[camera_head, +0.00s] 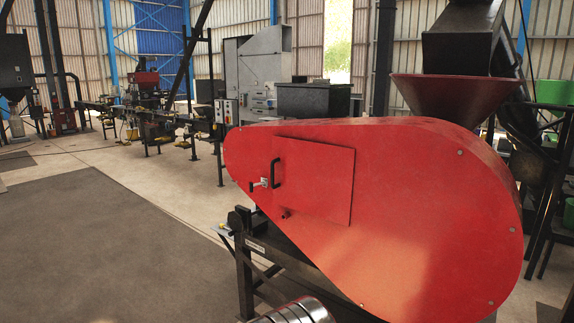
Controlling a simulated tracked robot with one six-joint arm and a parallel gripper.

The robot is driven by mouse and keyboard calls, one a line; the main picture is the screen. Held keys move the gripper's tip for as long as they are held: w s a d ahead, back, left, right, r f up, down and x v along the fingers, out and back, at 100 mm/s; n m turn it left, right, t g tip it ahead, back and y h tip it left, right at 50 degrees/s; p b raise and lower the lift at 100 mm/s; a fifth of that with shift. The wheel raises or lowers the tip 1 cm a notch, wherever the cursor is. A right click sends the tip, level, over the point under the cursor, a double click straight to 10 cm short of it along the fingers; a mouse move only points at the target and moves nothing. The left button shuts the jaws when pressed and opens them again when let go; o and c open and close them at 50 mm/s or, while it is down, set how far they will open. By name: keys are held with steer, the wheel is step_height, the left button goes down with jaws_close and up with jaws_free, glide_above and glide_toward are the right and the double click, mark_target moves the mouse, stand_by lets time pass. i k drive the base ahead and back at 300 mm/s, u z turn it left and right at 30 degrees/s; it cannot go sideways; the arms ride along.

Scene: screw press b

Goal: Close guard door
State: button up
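The guard door (318,180) is a square red panel on the face of the large red teardrop-shaped guard (420,210). A black bar handle (275,173) is on its left side. A small metal latch (262,183) sits just left of the handle. The panel looks close to the guard face, with a dark line along its right edge. I cannot tell whether it is fully flush or slightly ajar. A small red knob (286,214) is below the door. My gripper is not in view, and nothing touches the door or handle.
A red funnel hopper (462,96) stands behind the guard at right. A black frame (246,275) supports the machine below. The floor at left (90,225) is open and clear. Other machines (148,100) stand at the back. A metallic ribbed part (292,312) shows at the bottom edge.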

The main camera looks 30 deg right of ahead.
mark_target(313, 178)
steer(key=u, duration=0.25)
steer(key=i, duration=1.05)
steer(key=u, duration=0.65)
